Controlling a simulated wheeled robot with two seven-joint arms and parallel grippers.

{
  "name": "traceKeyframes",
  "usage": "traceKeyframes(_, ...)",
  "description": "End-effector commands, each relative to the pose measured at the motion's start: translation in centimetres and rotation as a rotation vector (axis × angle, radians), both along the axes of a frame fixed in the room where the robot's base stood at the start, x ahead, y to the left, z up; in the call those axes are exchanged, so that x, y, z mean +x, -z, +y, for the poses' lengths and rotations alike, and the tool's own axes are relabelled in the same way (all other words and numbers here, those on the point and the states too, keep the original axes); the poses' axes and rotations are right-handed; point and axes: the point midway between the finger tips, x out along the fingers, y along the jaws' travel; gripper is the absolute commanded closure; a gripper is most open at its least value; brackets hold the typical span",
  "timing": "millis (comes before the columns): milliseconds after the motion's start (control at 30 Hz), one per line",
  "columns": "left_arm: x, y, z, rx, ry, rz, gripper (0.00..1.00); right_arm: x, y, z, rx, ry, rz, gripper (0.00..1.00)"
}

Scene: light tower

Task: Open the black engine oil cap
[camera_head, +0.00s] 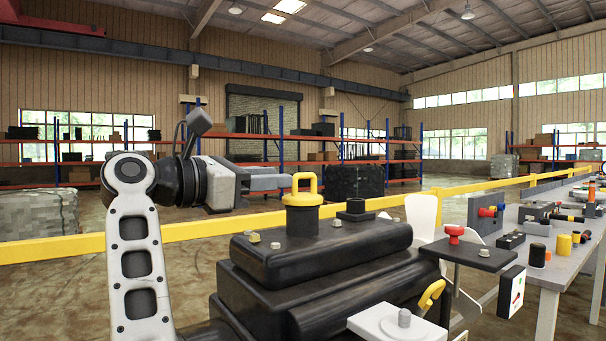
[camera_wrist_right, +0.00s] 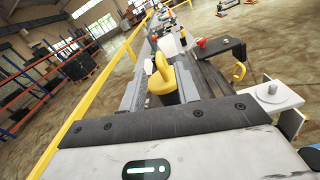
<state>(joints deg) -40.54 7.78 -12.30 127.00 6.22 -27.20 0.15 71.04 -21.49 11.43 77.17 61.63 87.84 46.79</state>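A short black cap (camera_head: 355,208) sits on top of a stepped black engine block (camera_head: 320,255) in the head view. To its left stands a black neck (camera_head: 303,220) with a yellow looped handle (camera_head: 306,186) on top. My right gripper (camera_head: 288,182) comes from the left at the height of this handle, its tips just left of the loop. In the right wrist view the yellow handle (camera_wrist_right: 161,78) appears between the two grey fingers (camera_wrist_right: 160,88), which are apart. Whether they touch it is unclear. My left gripper is out of view.
A red knob (camera_head: 454,234) on a dark bracket and a yellow hooked handle (camera_head: 431,295) stand right of the block. A grey table (camera_head: 560,270) with several parts is at the right. A yellow rail (camera_head: 220,227) runs behind.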

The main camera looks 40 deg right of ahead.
Motion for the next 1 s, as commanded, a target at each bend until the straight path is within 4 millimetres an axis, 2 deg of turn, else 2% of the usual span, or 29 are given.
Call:
traceKeyframes(100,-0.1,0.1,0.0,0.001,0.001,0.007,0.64,-0.3,-0.1,-2.7,-0.001,0.005,0.000,0.68)
traceKeyframes(300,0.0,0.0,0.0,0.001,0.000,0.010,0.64,-0.6,-0.1,-5.7,-0.001,0.003,0.002,0.68)
traceKeyframes(500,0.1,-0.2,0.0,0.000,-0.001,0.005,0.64,-0.7,0.0,-7.0,-0.002,0.000,0.001,0.68)
traceKeyframes(767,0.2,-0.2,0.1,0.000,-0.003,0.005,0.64,-0.7,0.0,-7.1,-0.002,0.000,0.001,0.68)
traceKeyframes(800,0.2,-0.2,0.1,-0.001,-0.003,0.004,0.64,-0.7,0.0,-7.1,-0.002,0.000,0.001,0.74)
traceKeyframes(900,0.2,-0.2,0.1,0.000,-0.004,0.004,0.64,-0.7,0.0,-7.1,-0.002,0.000,0.001,1.00)
traceKeyframes(1000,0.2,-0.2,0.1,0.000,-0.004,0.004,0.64,-0.7,0.0,-7.1,-0.001,-0.001,0.001,1.00)
